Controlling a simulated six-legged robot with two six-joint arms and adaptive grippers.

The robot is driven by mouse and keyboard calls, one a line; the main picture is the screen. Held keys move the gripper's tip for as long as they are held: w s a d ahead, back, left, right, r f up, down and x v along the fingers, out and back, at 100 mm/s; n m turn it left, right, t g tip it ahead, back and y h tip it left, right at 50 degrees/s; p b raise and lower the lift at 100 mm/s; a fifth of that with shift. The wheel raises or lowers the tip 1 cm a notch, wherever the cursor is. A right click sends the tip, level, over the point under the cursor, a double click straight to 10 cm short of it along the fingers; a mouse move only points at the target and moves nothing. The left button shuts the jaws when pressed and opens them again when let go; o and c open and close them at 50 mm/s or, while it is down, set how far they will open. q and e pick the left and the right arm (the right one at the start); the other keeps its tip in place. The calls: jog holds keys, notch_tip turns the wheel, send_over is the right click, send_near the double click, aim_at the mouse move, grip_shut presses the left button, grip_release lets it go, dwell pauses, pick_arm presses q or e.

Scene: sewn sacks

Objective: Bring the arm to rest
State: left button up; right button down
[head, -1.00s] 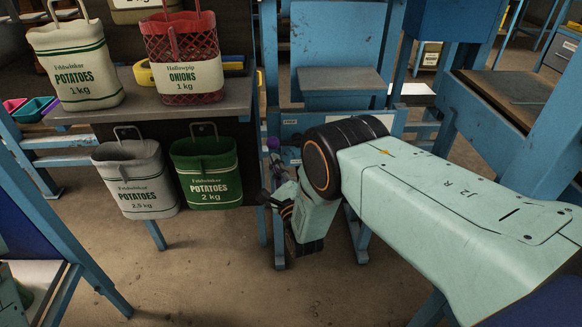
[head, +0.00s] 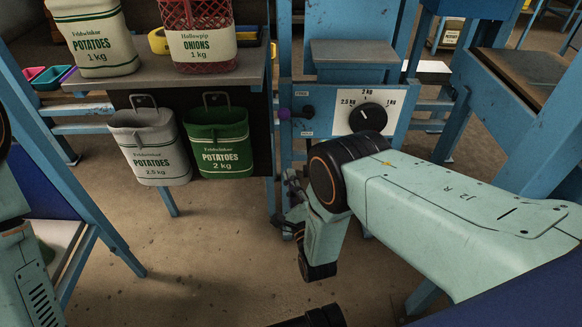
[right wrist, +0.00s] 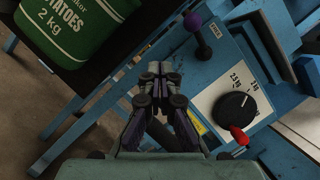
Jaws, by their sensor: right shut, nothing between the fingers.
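My right gripper (right wrist: 160,72) is shut with nothing between its fingers. In the head view the right gripper (head: 292,200) is small and partly hidden by my own wrist, below the blue machine front. In the right wrist view it points toward the blue bench frame, between the green potato sack and the dial panel. The right arm (head: 450,200) reaches in from the right, bent downward at its black joint. Part of my left arm (head: 25,270) shows at the left edge; its gripper is out of view.
A dial (head: 367,118) and a purple-knobbed lever (head: 283,114) sit on the machine. A grey sack (head: 150,150) and a green sack (head: 218,148) hang below the shelf (head: 130,80), which bears a white sack (head: 92,35) and a red onion sack (head: 200,45). Floor is clear below.

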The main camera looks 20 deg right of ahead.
dwell(0.5)
jog(key=s+d+f+n+g+p, duration=0.2)
jog(key=s+d+f+n+g, duration=0.1)
jog(key=s+n+g, duration=0.3)
jog(key=s+d+f+n+g+p, duration=0.1)
jog(key=s+d+f+n+g, duration=0.25)
jog(key=s+n, duration=0.35)
jog(key=s+r+n+g+p, duration=0.1)
jog(key=s+r+n+g, duration=0.1)
jog(key=s, duration=0.6)
jog(key=s+r+n+g+p, duration=0.1)
jog(key=s+r+n+g, duration=0.1)
jog(key=s+n+g, duration=0.3)
jog(key=s+r+n+g+p, duration=0.1)
jog(key=s+n+g, duration=0.3)
jog(key=s, duration=0.9)
jog(key=shift+r+n+y, duration=0.3)
jog(key=shift+r+n, duration=0.45)
jog(key=shift+n, duration=0.25)
jog(key=c, duration=2.1)
grip_release()
